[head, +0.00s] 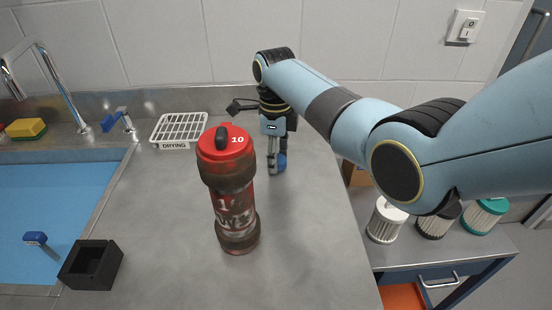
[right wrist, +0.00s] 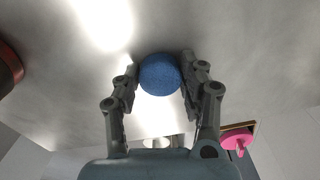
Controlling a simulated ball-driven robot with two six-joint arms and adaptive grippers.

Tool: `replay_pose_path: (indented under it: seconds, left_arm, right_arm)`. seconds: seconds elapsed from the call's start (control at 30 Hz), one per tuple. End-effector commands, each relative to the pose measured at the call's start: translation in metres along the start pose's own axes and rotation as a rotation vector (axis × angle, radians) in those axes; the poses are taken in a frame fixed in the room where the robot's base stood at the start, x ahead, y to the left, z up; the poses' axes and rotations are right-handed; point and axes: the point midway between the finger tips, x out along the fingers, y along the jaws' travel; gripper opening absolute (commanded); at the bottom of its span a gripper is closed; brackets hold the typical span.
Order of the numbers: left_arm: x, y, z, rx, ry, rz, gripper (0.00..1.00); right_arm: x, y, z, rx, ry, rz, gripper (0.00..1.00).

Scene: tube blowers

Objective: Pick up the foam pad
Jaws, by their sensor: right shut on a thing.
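The foam pad is a round blue piece (head: 281,161) at the right gripper's fingertips, behind the red tube. It also shows in the right wrist view (right wrist: 160,75), between the two fingers. My right gripper (head: 275,168) points down over the grey counter and is shut on the pad, with a finger on each side. In the head view the fingers partly hide the pad. I cannot tell whether it touches the counter. My left gripper is not in view.
A red tube (head: 234,205) marked 10 stands on the counter (head: 310,240) in front of the gripper. A white drying rack (head: 180,129), a black square holder (head: 91,264) and a blue sink (head: 50,190) are to the left. Filters (head: 385,222) stand on a lower bench at right.

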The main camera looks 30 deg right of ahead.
Motion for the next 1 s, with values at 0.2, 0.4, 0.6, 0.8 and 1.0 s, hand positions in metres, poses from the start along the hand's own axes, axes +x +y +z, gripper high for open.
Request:
replay_pose_path:
  seconds: [0.2,0.4,0.6,0.8,1.0]
  left_arm:
    - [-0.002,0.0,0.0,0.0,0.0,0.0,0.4]
    - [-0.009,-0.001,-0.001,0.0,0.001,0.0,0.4]
    - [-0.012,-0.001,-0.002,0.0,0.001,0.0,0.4]
    - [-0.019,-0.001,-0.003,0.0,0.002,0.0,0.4]
    - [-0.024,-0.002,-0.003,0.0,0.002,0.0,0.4]
  right_arm:
    - [-0.029,-0.001,0.001,0.0,-0.003,-0.004,0.29]
    - [-0.057,0.025,-0.02,0.0,-0.002,-0.002,0.29]
    - [-0.081,0.056,-0.046,-0.001,-0.002,-0.002,0.29]
    - [-0.101,0.08,-0.065,0.0,0.001,0.0,0.29]
    - [-0.108,0.09,-0.073,0.001,0.0,-0.001,0.29]
